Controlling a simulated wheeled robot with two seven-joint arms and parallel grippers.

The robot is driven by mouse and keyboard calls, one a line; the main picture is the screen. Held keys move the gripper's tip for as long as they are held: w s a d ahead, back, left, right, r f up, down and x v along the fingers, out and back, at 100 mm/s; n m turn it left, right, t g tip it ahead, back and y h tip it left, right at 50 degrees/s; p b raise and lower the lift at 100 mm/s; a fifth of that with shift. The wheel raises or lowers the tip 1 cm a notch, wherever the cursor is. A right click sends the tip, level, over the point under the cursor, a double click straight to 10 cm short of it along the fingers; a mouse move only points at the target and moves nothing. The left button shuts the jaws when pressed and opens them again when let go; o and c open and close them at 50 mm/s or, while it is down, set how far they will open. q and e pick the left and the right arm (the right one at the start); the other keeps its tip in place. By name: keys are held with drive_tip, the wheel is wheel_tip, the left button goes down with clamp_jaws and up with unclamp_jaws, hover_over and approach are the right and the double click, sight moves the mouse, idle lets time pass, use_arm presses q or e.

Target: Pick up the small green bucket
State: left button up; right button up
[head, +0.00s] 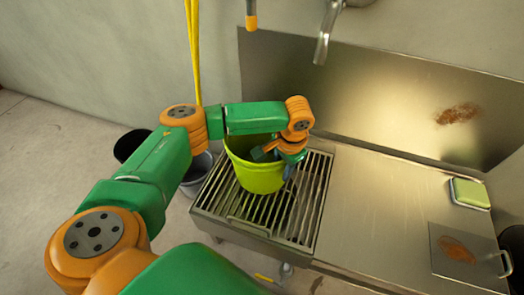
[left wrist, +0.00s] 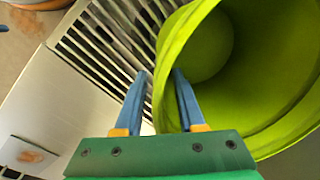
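The small green bucket (head: 258,178) stands upright on a slatted metal grate at the left end of the steel counter. My left gripper (head: 289,165) reaches down over its right rim in the head view. In the left wrist view my left gripper (left wrist: 159,76) straddles the bucket wall. One blue finger is outside and the other is inside the bucket (left wrist: 245,75). A gap shows between the outer finger and the wall, so the fingers are open around the rim. My forearm hides part of the bucket's back rim. My right gripper is not in view.
The grate (head: 318,190) adjoins a flat steel counter (head: 375,215). A sponge (head: 470,193) and a stained metal plate (head: 462,254) with a handle lie to the right. A grey bucket (head: 197,175) stands beyond the grate's left side. A metal spout (head: 325,35) hangs above.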

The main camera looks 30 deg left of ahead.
use_arm(q)
clamp_jaws()
idle(1.3)
